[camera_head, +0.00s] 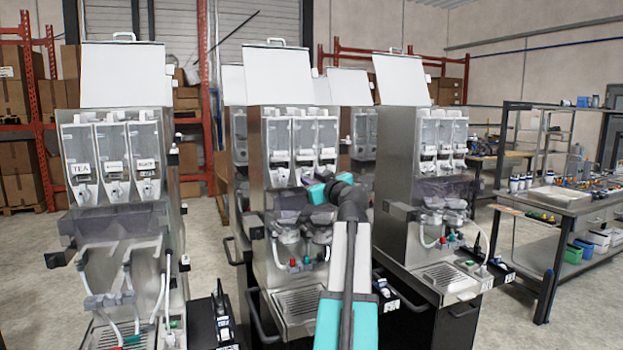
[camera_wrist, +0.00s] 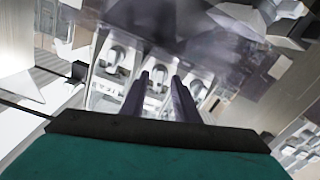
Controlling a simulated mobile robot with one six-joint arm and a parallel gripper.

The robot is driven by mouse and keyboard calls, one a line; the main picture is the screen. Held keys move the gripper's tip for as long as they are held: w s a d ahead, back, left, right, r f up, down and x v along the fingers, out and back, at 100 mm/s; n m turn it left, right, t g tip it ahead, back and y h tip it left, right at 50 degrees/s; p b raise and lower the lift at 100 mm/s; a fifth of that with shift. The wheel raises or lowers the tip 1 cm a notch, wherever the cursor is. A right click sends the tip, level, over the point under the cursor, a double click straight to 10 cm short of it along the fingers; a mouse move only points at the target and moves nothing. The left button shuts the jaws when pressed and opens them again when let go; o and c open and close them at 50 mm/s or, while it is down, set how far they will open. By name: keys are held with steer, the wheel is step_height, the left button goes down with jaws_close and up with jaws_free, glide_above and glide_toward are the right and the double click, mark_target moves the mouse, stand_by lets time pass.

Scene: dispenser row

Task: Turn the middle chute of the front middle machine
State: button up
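The front middle machine (camera_head: 256,215) is a steel dispenser with its white lid raised and three clear-fronted canisters side by side. Its middle canister (camera_head: 304,140) has a pale chute at its lower front, partly behind my arm's end in the head view. In the wrist view, three white chute fronts show in a slanting row. The middle chute (camera_wrist: 158,74) lies beyond and between my fingertips. My gripper (camera_wrist: 161,76) has two dark fingers with a clear gap between them, pointing at that chute. I cannot tell whether they touch it. In the head view the fingers are not clearly visible.
Similar machines stand left (camera_head: 116,210) and right (camera_head: 418,170), with others behind. Below the canisters are mixing cups, hoses and a drip tray (camera_head: 300,303). A workbench (camera_head: 560,205) with small items is at the far right. Open floor shows between the machines.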

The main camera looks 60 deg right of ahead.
steer(key=shift+w+d, duration=0.15)
steer(key=shift+w, duration=0.05)
steer(key=shift+c, duration=0.3)
jaws_close()
steer(key=shift+m+b, duration=0.65)
steer(key=shift+m, duration=0.85)
steer(key=shift+o, duration=0.3)
jaws_free()
